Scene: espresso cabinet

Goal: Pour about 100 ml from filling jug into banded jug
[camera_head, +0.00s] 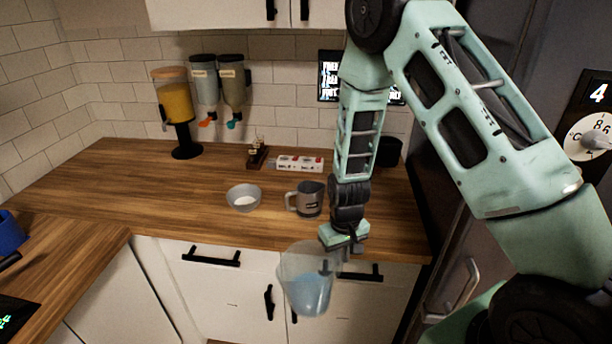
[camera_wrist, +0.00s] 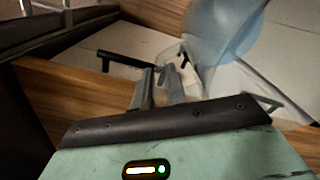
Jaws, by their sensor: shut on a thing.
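The clear jug with pale blue liquid, which I take for the filling jug (camera_head: 306,290), hangs in front of the counter's front edge, roughly upright. The liquid fills about its lower half. My gripper (camera_head: 342,243) is shut on it at its right side. In the wrist view my gripper's fingers (camera_wrist: 165,88) are close together at the handle side of the clear jug (camera_wrist: 225,35). A grey jug with a dark band and a handle on its left, likely the banded jug (camera_head: 309,200), stands upright on the counter, behind the held jug. Its inside is not clear.
A bowl with white contents (camera_head: 243,199) stands left of the grey jug. A white box (camera_head: 299,163) and a small brown stand (camera_head: 257,158) are behind. A yellow-filled dispenser (camera_head: 176,105) stands at the back left. The wooden counter (camera_head: 140,200) is clear at left.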

